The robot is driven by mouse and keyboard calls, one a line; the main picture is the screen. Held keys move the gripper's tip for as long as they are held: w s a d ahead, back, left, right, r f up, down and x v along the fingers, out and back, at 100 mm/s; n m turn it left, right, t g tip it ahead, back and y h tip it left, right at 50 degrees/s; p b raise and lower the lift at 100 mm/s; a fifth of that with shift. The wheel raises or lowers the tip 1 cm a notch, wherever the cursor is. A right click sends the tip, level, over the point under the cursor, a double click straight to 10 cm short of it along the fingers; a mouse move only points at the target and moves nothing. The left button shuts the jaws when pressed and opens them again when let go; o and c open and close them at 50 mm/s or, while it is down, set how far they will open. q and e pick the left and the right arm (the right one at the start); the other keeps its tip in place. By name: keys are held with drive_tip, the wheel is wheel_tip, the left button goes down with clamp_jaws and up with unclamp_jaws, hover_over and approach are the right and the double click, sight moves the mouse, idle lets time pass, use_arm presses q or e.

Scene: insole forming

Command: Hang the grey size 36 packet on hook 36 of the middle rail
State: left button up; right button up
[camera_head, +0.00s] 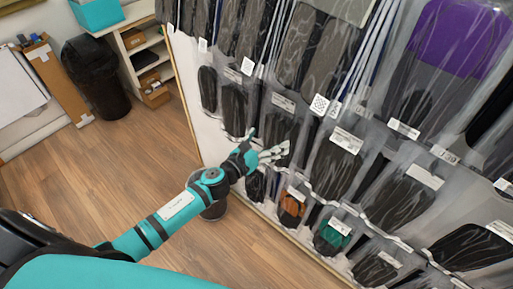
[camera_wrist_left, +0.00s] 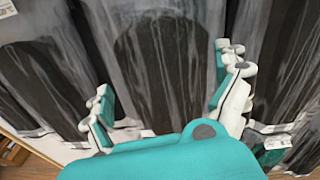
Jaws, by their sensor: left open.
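My left gripper (camera_head: 270,155) reaches in from the left to the packet display, and its fingers are spread. In the left wrist view, the open fingers (camera_wrist_left: 165,75) stand on either side of a dark grey insole in a clear packet (camera_wrist_left: 150,55). That packet hangs in front of the palm; I cannot tell whether the fingers touch it. The sizes on the labels are too small to read, so I cannot tell which packet is the grey size 36 one or which hook is 36. The hooks are mostly hidden by packets. My right gripper is not in view.
The display board (camera_head: 212,140) is crowded with hanging packets, including an orange one (camera_head: 291,207), a green one (camera_head: 331,235) and a purple one (camera_head: 455,38). A black bin (camera_head: 95,75) and a white shelf (camera_head: 140,50) stand at the back left.

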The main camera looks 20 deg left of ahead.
use_arm(q)
drive_tip(key=v, duration=1.1)
drive_tip(key=s+a+f+n+g+y+b, duration=0.1)
drive_tip(key=s+a+f+n+g+y, duration=0.15)
drive_tip(key=f+n, duration=0.55)
drive_tip(key=s+a+f+n+g+y+b, duration=0.15)
drive_tip(key=s+f+n, duration=0.25)
drive_tip(key=f, duration=0.9)
drive_tip(key=s+a+f+n+g+y, duration=0.1)
drive_tip(key=s+a+f+n+g, duration=0.2)
drive_tip(key=f+n, duration=0.55)
drive_tip(key=s+d+f+n+g, duration=0.2)
drive_tip(key=s+f+n+g, duration=0.2)
drive_tip(key=s, duration=1.1)
drive_tip(key=s+d+f+n+g+b, duration=0.1)
drive_tip(key=s+d+f+n+g, duration=0.1)
drive_tip(key=s+f+n, duration=0.9)
drive_tip(key=s+f+g, duration=0.1)
drive_tip(key=s+f, duration=0.3)
drive_tip(key=f, duration=0.2)
drive_tip(key=shift+s+d+f+g+b, duration=0.2)
drive_tip(key=shift+s+f+g+b, duration=0.1)
drive_tip(key=shift+s+g, duration=0.1)
